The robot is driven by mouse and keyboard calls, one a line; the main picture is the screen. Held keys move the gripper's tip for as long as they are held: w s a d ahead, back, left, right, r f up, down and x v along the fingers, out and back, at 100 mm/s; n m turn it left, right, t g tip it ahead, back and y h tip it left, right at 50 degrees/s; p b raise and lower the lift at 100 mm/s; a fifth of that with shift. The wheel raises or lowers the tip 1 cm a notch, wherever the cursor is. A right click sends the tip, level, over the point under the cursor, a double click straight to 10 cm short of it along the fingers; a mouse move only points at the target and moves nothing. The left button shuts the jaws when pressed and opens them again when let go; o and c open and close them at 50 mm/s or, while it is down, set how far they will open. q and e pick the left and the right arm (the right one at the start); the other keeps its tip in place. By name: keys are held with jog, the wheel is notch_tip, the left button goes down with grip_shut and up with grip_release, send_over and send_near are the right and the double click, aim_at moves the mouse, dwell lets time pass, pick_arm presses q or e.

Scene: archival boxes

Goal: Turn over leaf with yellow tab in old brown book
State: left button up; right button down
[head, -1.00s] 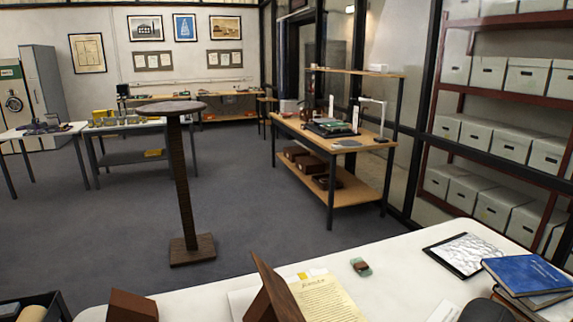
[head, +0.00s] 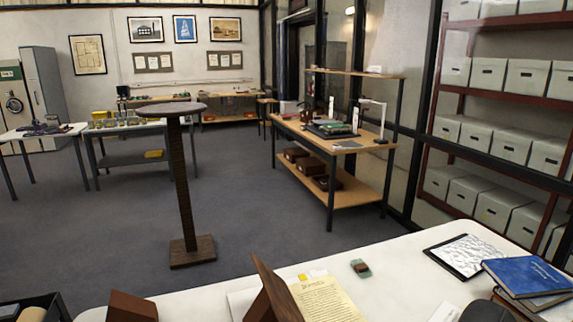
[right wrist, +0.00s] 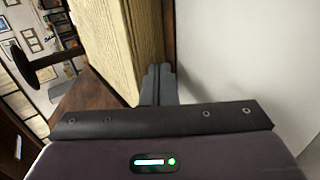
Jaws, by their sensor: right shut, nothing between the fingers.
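An open book with a printed cream page (head: 325,300) lies at the bottom of the head view, cut off by the frame edge. A small yellow tab (head: 303,277) shows at the page's top edge. A brown slanted board (head: 275,290) rises beside the page; I cannot tell whether it is the book's cover or a stand. In the right wrist view, a thick block of cream leaves (right wrist: 125,45) is close up, with brown board (right wrist: 95,100) beside it. My right gripper (right wrist: 160,72) is shut and empty, its fingertips close beside the leaves; contact is unclear. My left gripper is not in view.
On the white table (head: 400,265) lie a small green-and-brown object (head: 360,268), a framed silvery sheet (head: 470,255) and blue-topped books (head: 525,275) at the right. A brown block (head: 132,307) stands at the left. The table's back middle is mostly clear.

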jog(key=shift+w+a+f, duration=0.1)
jog(key=shift+w+a, duration=0.05)
jog(key=shift+w+a+b, duration=0.2)
jog(key=shift+w+b, duration=0.45)
jog(key=shift+w, duration=0.15)
jog(key=shift+w+d+r+p, duration=0.15)
jog(key=shift+r+p, duration=0.5)
jog(key=shift+r, duration=0.25)
jog(key=shift+r+p, duration=0.4)
jog(key=shift+p, duration=0.05)
jog(key=shift+r+p, duration=0.3)
jog(key=shift+r, duration=0.1)
